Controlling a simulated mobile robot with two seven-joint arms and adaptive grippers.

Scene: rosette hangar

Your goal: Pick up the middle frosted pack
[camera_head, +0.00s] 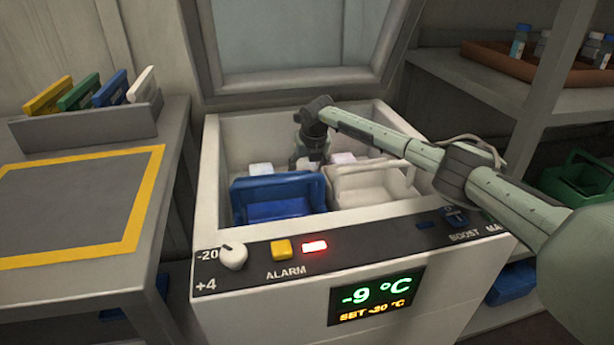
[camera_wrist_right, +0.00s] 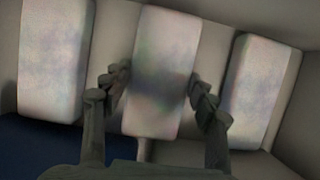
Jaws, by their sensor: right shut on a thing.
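Three pale frosted packs lie side by side in the open chest freezer (camera_head: 216,135). In the right wrist view the middle pack (camera_wrist_right: 162,65) is between the two fingers of my right gripper (camera_wrist_right: 160,95), which is shut on it. The left pack (camera_wrist_right: 55,60) and the right pack (camera_wrist_right: 262,92) lie apart on either side. In the head view my right arm reaches in from the right and its gripper (camera_head: 308,163) is down inside the freezer. The left pack (camera_head: 261,169) shows behind the blue basket; the middle pack is mostly hidden by the gripper. My left gripper is not in view.
A blue basket (camera_head: 262,190) and a white basket (camera_head: 372,186) stand in front of the packs. The freezer lid (camera_head: 300,80) is up. A table (camera_head: 60,205) with a yellow-bordered mat is on the left; shelves (camera_head: 490,85) are on the right.

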